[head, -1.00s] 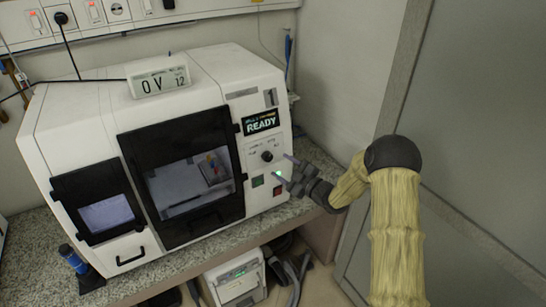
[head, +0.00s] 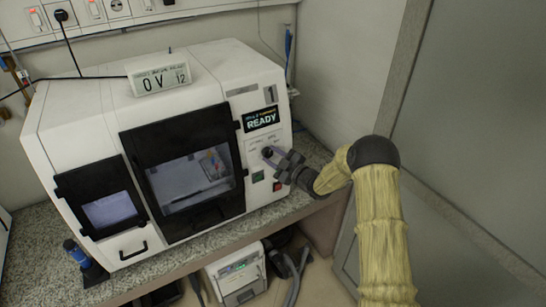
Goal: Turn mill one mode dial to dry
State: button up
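The mill (head: 75,155) is a white benchtop machine with a dark-framed window door (head: 185,170). Its display (head: 262,119) reads READY. The mode dial (head: 267,152) is a small black knob on the white panel below the display, with small labels above it too small to read. My gripper (head: 272,155) is at the dial, reaching in from the right. Its fingers are around or against the knob and partly hide it. I cannot tell whether they are closed on it.
A green button (head: 258,176) and a dark red button (head: 277,186) sit just below the dial, close under my gripper. A wall and a grey panel (head: 480,130) are on the right.

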jog(key=shift+f+m+b, duration=0.2)
jog(key=shift+m+b, duration=0.2)
jog(key=shift+b, duration=0.2)
jog(key=shift+f+m+t+b, duration=0.15)
jog(key=shift+m+t+b, duration=0.25)
jog(key=shift+b, duration=0.5)
jog(key=m+b, duration=0.2)
jog(key=b, duration=0.1)
jog(key=shift+s+f+m, duration=0.1)
jog(key=shift+f+m, duration=0.05)
jog(key=shift+m, duration=0.15)
jog(key=m+t+b, duration=0.1)
jog(key=m+b, duration=0.2)
jog(key=shift+a+m+h+b, duration=0.15)
jog(key=shift+m+h+b, duration=0.15)
jog(key=shift+b, duration=0.1)
jog(key=shift+s+m+t+b, duration=0.1)
jog(key=shift+m+t+b, duration=0.4)
jog(key=shift+m+b, duration=0.3)
jog(key=shift+r+h, duration=0.2)
jog(key=shift+h, duration=0.1)
jog(key=o, duration=1)
jog(key=shift+r, duration=0.1)
